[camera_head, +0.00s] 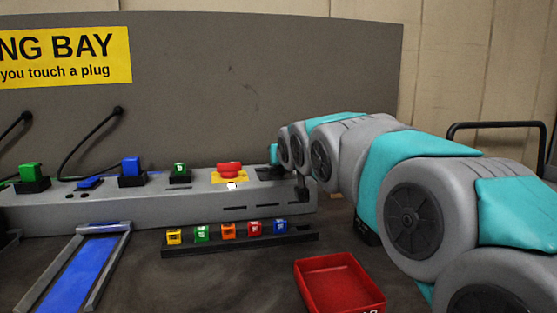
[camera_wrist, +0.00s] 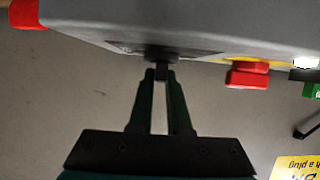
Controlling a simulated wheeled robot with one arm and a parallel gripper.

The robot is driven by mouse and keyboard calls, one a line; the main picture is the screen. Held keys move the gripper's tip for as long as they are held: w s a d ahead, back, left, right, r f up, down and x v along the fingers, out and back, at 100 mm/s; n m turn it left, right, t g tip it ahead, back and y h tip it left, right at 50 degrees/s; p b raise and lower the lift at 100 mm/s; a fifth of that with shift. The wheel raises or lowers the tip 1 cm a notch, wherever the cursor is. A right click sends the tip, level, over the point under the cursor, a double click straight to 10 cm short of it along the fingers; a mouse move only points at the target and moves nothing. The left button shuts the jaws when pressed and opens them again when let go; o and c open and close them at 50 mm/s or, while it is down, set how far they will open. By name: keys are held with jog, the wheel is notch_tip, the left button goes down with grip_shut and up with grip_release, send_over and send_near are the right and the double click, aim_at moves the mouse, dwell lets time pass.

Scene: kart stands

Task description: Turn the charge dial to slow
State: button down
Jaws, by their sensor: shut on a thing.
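The charge dial (camera_wrist: 161,54) is a small dark knob on a dark plate on the grey console, seen in the wrist view, which is upside down. My gripper (camera_wrist: 161,75) has both fingertips closed on the knob's stem. In the head view, my gripper (camera_head: 302,192) reaches down onto the right end of the console (camera_head: 130,211), and it and my arm hide the dial. The dial's markings and pointer are too small to read, so its setting cannot be told.
A red push button (camera_head: 229,169) on a yellow plate stands left of the dial. Green and blue plugs (camera_head: 131,166) stand farther left. A rack (camera_head: 240,244) of several coloured blocks and a red tray (camera_head: 338,285) lie in front. A grey panel (camera_head: 250,90) rises behind.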

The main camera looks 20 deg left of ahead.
jog(key=c, duration=0.9)
grip_release()
jog(key=shift+o, duration=0.2)
jog(key=shift+s, duration=0.1)
jog(key=b+v, duration=0.1)
jog(key=v, duration=0.6)
jog(key=shift+s+d+r, duration=0.2)
jog(key=shift+d, duration=0.05)
jog(key=shift+s, duration=0.1)
